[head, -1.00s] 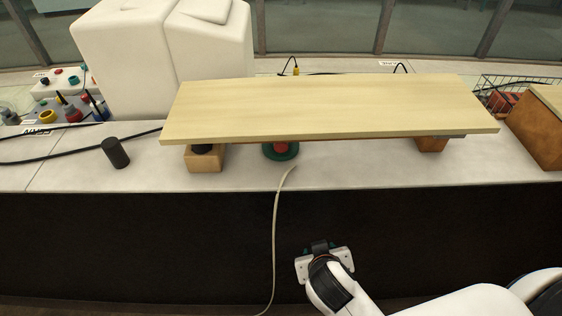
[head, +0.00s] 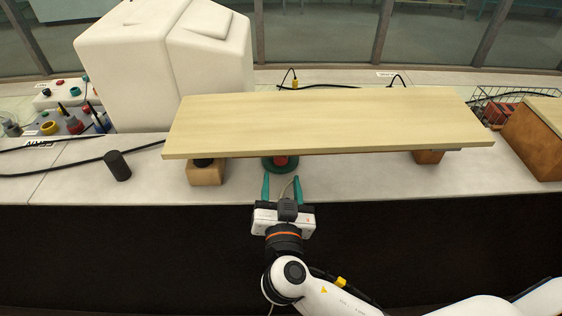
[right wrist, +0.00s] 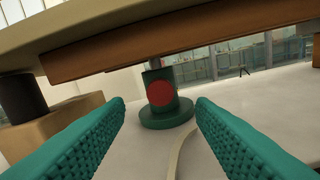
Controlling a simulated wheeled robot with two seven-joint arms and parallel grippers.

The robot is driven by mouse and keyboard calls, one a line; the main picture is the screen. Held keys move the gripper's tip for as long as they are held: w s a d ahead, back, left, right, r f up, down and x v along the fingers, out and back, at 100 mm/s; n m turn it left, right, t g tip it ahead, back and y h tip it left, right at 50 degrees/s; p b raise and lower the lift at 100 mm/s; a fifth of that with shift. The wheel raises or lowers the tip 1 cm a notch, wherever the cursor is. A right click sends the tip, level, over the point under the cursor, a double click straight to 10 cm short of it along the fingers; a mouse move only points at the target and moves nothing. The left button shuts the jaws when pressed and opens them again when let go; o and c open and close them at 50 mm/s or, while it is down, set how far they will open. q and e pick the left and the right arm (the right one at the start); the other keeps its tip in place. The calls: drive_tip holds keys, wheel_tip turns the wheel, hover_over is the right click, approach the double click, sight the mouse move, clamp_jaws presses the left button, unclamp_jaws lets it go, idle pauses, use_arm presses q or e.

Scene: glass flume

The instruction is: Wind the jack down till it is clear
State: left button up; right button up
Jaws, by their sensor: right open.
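The jack (head: 281,163) stands under the front edge of a pale wooden board (head: 320,118), largely hidden by it in the head view. In the right wrist view the jack (right wrist: 160,100) is a green cylinder with a red round face on a round green base, and a grey stem rises from it towards the board's underside. My right gripper (head: 282,187) is open and empty, its green fingers pointing at the jack from the front, a little short of it. The jack shows between the fingertips (right wrist: 160,112) in the right wrist view. My left gripper is not in view.
Wooden blocks stand under the board's left end (head: 206,174) and right end (head: 430,157). A pale cord (right wrist: 182,150) runs from near the jack past my gripper. A dark cylinder (head: 117,165) stands at left. Bare counter (head: 370,182) lies in front of the board.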

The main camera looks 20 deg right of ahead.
sight(281, 162)
drive_tip(key=p+x, duration=0.1)
drive_tip(key=x, duration=0.4)
